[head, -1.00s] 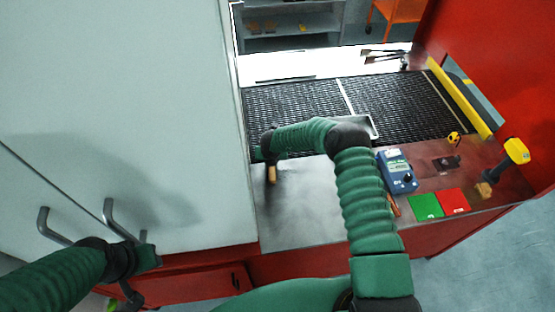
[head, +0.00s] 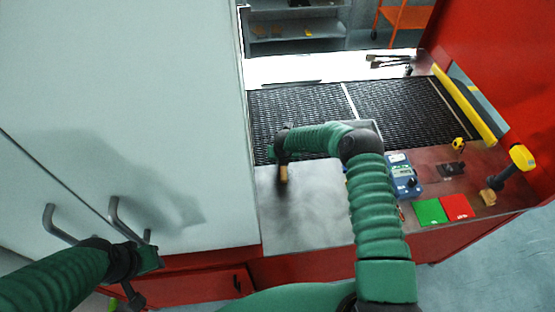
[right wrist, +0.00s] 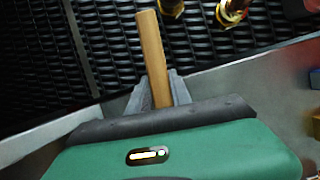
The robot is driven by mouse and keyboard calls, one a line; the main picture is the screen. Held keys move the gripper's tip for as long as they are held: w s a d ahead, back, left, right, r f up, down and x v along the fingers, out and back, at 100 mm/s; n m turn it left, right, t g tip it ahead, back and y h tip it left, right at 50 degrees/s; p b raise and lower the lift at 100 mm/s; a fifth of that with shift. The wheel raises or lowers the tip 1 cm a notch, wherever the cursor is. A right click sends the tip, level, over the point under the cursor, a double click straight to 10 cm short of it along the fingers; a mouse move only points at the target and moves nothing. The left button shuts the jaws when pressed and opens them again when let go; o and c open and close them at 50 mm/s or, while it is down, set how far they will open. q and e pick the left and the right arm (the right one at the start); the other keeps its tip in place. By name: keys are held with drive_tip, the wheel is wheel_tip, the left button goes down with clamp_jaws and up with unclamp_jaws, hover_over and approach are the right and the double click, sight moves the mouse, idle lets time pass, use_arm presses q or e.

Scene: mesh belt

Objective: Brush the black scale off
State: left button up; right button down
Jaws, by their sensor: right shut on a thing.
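My right gripper (head: 282,158) is shut on a wooden-handled tool (right wrist: 152,55), whose handle stands up from the jaws in the right wrist view. In the head view the tool's wooden part (head: 283,174) shows just below the gripper, over the grey metal plate (head: 315,225). Any bristles are hidden or too small to tell. A dark, blurred patch (head: 290,203) lies on the plate below the tool; I cannot tell scale from shadow. The black mesh belt (head: 395,108) lies behind the plate. My left gripper (head: 148,257) is beside the cabinet handles, its jaws unclear.
A pale cabinet (head: 120,110) blocks the left side. On the right of the bench are a blue meter (head: 402,178), green (head: 430,212) and red (head: 457,207) pads, and a yellow-headed tool (head: 522,157). A yellow bar (head: 464,104) runs along the belt's right side.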

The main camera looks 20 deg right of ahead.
sight(302, 159)
drive_tip(key=d, duration=0.1)
drive_tip(key=s+d, duration=0.1)
drive_tip(key=d, duration=0.1)
drive_tip(key=shift+s+d+f+p, duration=0.1)
drive_tip(key=shift+d+f+p, duration=0.05)
drive_tip(key=shift+d+p, duration=0.15)
drive_tip(key=shift+s+d+p, duration=0.2)
drive_tip(key=shift+d, duration=0.75)
drive_tip(key=shift+s+d+p, duration=0.2)
drive_tip(key=shift+d, duration=1)
wheel_tip(302, 159, up, 6)
drive_tip(key=p, duration=0.5)
drive_tip(key=shift+w+r, duration=0.1)
drive_tip(key=shift+r, duration=0.15)
drive_tip(key=shift+f, duration=0.1)
